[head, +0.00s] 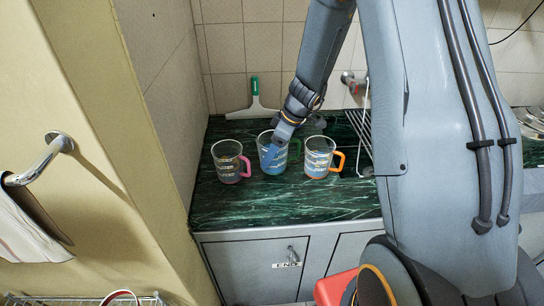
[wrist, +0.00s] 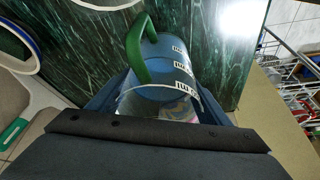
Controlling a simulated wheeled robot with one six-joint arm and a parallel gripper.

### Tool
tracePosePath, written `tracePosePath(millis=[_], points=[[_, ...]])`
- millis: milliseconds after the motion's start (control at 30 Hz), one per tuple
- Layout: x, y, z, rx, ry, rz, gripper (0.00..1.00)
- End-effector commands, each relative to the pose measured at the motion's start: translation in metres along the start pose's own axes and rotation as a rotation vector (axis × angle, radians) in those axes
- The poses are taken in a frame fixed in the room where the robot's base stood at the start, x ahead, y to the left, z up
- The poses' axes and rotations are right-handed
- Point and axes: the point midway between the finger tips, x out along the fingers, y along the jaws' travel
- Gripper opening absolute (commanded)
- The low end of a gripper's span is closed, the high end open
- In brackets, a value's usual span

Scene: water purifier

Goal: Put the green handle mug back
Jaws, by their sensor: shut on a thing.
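The green-handled mug (head: 270,156) is clear with blue in it and stands between two other mugs on the dark green marble counter. My gripper (head: 279,138) comes down on it from above and behind. In the wrist view the green-handled mug (wrist: 168,75) sits between the fingers of my gripper (wrist: 160,112), which is shut on it. Its green handle points away from my palm. The mug looks upright, on or very close to the counter; I cannot tell if its base touches.
A pink-handled mug (head: 228,160) stands just left and an orange-handled mug (head: 321,157) just right. A green-handled squeegee (head: 254,100) leans at the back wall. A wire rack (head: 361,128) is on the right. The counter's front (head: 285,208) is clear.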

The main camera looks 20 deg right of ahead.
Motion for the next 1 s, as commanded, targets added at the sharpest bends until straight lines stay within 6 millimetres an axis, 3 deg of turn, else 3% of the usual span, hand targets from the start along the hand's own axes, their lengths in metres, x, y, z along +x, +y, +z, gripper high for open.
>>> tracePosePath(millis=[233,767,800,867,1000], points=[[0.023,-0.001,0.009,0.0,0.0,-0.002,0.29],[0.028,0.0,0.011,-0.001,0.0,0.0,0.29],[0.028,-0.001,0.011,-0.001,-0.001,-0.001,0.78],[0.028,-0.001,0.011,-0.001,-0.001,-0.001,0.88],[0.028,-0.001,0.011,-0.001,-0.001,-0.001,0.9]])
